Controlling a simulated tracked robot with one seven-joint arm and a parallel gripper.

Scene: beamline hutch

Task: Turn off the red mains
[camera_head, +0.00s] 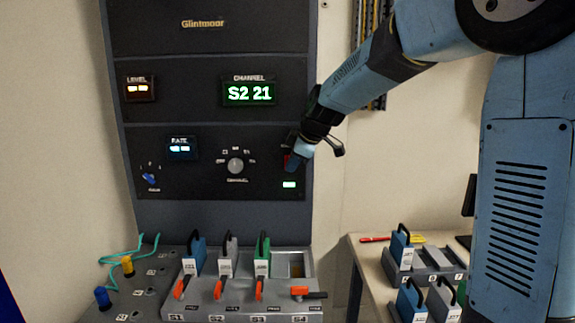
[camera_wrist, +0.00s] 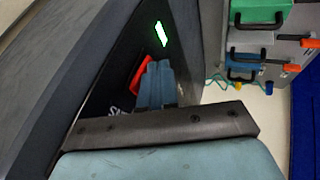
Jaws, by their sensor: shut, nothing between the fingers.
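The red mains switch (camera_head: 286,158) is at the right edge of the black lower panel, largely hidden by my gripper in the head view. In the wrist view, the red switch (camera_wrist: 141,74) shows as a tilted red piece right beside my fingertips. My gripper (camera_head: 294,164) is shut and empty, with its blue fingers at the switch. The fingers (camera_wrist: 158,72) also show shut in the wrist view; I cannot tell if they touch the switch. A small green lamp (camera_head: 289,184) below the switch is lit.
The Glintmoor rack (camera_head: 215,212) has a lit CHANNEL display (camera_head: 249,92) reading S2 21 and a round knob (camera_head: 235,166). Below is a bench of slots with modules and orange levers (camera_head: 259,289). A side table (camera_head: 372,262) with more modules stands at right.

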